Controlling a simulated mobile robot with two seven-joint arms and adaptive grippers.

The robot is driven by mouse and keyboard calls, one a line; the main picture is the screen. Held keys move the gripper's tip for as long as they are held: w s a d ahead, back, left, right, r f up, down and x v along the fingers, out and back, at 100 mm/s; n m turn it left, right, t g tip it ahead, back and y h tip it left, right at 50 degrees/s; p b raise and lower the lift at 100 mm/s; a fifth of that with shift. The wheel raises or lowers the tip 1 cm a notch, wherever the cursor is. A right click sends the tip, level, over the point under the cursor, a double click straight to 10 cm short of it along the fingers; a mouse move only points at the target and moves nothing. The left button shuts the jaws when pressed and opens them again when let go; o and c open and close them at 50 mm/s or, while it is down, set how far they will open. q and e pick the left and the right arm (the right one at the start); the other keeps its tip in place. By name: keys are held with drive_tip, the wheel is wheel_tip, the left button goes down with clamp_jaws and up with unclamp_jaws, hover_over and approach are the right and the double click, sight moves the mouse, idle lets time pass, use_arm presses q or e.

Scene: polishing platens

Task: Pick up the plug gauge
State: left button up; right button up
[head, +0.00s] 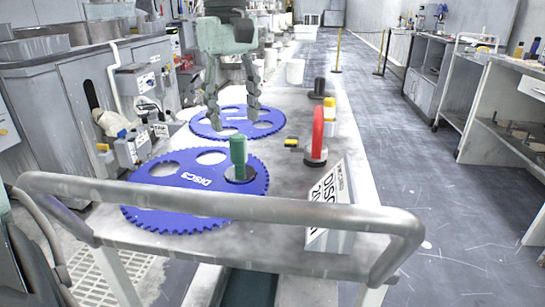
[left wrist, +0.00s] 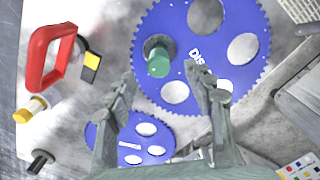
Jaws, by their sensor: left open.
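A green-handled plug, which looks like the plug gauge (head: 238,152), stands upright at the dark hub of the near blue toothed disc (head: 165,208). It also shows in the left wrist view (left wrist: 158,62), just beyond the gap between my fingertips. My left gripper (head: 231,116) is open and empty, pointing down above the table, and does not appear to touch the plug. Its two spread fingers show in the left wrist view (left wrist: 160,78). My right gripper is in neither view.
A second blue disc (head: 238,113) lies farther back. A red handle (head: 318,132), a yellow-black piece (head: 291,143), a yellow cylinder (head: 329,107) and a black cylinder (head: 319,87) stand to the right. A sign (head: 328,195) and a cart rail (head: 150,194) are in front.

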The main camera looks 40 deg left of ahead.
sight(238, 135)
use_arm(q)
drive_tip(key=shift+w, duration=0.2)
drive_tip(key=shift+f, duration=0.3)
wheel_tip(238, 135, down, 2)
drive_tip(key=shift+s+f, duration=0.15)
wheel_tip(238, 135, down, 5)
drive_tip(key=shift+r, duration=0.2)
drive_tip(key=shift+c, duration=0.5)
clamp_jaws()
drive_tip(key=shift+w+r, duration=0.1)
drive_tip(key=shift+w, duration=0.1)
